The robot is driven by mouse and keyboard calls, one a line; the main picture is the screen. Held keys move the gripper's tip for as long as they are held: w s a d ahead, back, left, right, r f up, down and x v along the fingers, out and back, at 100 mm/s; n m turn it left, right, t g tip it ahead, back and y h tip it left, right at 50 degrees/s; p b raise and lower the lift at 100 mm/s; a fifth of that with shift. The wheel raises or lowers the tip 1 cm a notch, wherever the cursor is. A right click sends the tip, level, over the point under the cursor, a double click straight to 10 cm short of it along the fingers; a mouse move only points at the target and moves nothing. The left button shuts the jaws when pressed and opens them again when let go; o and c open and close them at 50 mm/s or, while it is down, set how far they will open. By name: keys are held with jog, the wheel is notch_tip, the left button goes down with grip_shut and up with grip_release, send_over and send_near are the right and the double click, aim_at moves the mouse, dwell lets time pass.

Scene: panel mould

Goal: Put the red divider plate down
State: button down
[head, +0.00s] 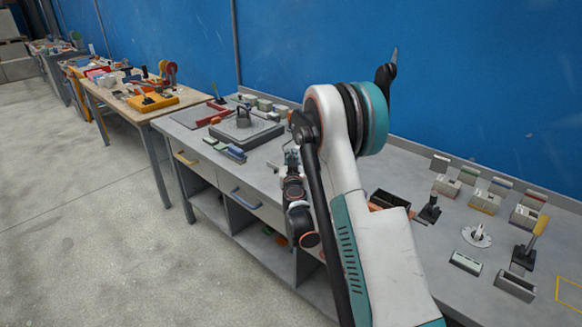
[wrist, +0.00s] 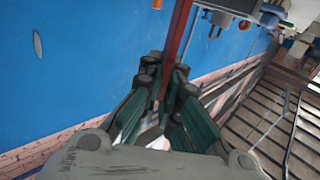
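The red divider plate (wrist: 181,32) shows in the wrist view as a narrow red strip, seen nearly edge-on. It runs from the top edge down between the dark green fingers of my gripper (wrist: 167,78). The fingers are closed in on the strip from both sides, and its lower end is hidden between them. Blue wall lies beyond it. In the head view my arm fills the middle and I cannot make out the held plate there.
A grey bench (head: 350,263) runs along the blue wall. A red angled piece (head: 212,116) and a dark square block (head: 246,130) lie at its far end. Several small grey blocks and black holders stand on the right. A wooden table (head: 118,105) with orange items stands beyond.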

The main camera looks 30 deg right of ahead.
jog(key=shift+f+b, duration=0.3)
jog(key=shift+f, duration=1.05)
jog(key=shift+f, duration=0.1)
jog(key=c, duration=1.8)
grip_release()
